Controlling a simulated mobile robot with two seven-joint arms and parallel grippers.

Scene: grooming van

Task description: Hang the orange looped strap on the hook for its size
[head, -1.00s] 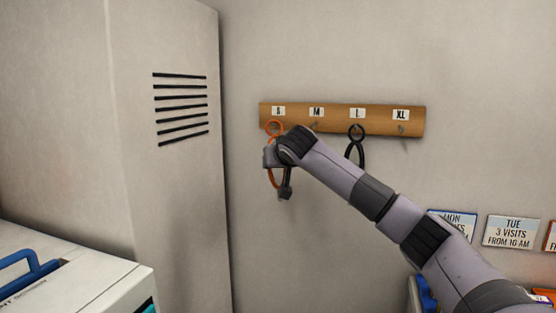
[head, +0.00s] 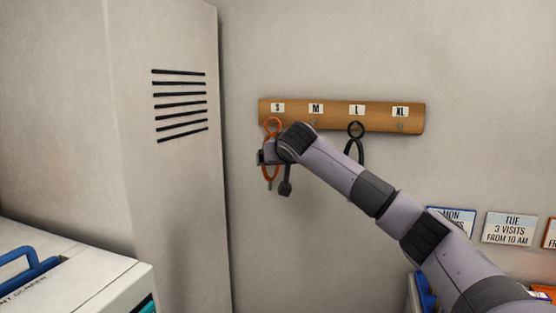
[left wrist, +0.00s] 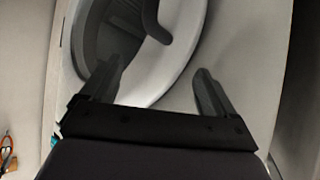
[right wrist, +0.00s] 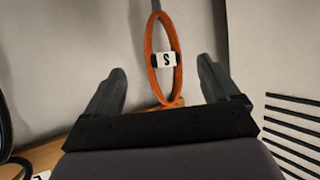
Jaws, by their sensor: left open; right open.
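The orange looped strap (head: 272,123) hangs at the hook under the S label (head: 278,108), at the left end of the wooden hook board (head: 338,117). In the right wrist view its orange loop (right wrist: 150,58) carries a white S tag (right wrist: 165,59). My right gripper (head: 273,172) is open, with its fingers on either side of the strap and apart from it; both fingers show in the right wrist view (right wrist: 158,88). My arm hides part of the strap. My left gripper (left wrist: 157,82) is open and empty, away from the board.
A black looped strap (head: 360,150) hangs under the L label. The M and XL hooks look bare. A tall grey cabinet (head: 175,190) stands close left of the board. Day signs (head: 510,230) are on the wall at right.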

